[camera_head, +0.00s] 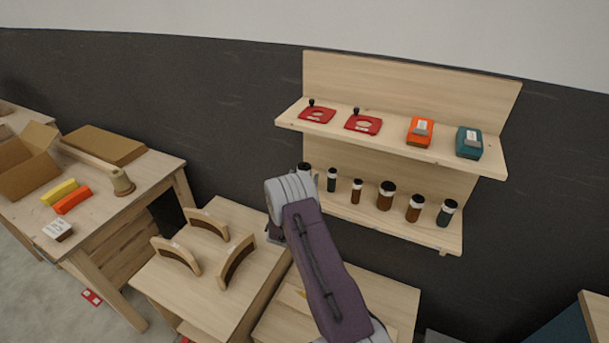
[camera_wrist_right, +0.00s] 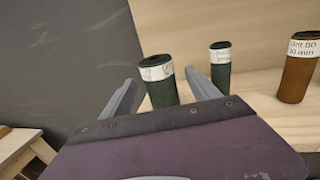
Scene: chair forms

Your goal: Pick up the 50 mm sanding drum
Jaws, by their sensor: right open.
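Several sanding drums stand upright in a row on the lower shelf, dark green or brown with white label bands. The leftmost, a dark green drum (camera_head: 304,167), is mostly hidden behind my right wrist in the head view. In the right wrist view this green drum (camera_wrist_right: 163,92) stands between the fingers of my open right gripper (camera_wrist_right: 160,77); I cannot read its size or tell whether the fingers touch it. The widest-looking is a brown drum (camera_head: 386,197).
The upper shelf (camera_head: 400,150) holds two red plates (camera_head: 317,115), an orange box (camera_head: 419,132) and a teal box (camera_head: 468,142). Curved wooden forms (camera_head: 236,261) stand on a low table below. A workbench (camera_head: 150,172) with a cardboard box (camera_head: 28,160) is at left.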

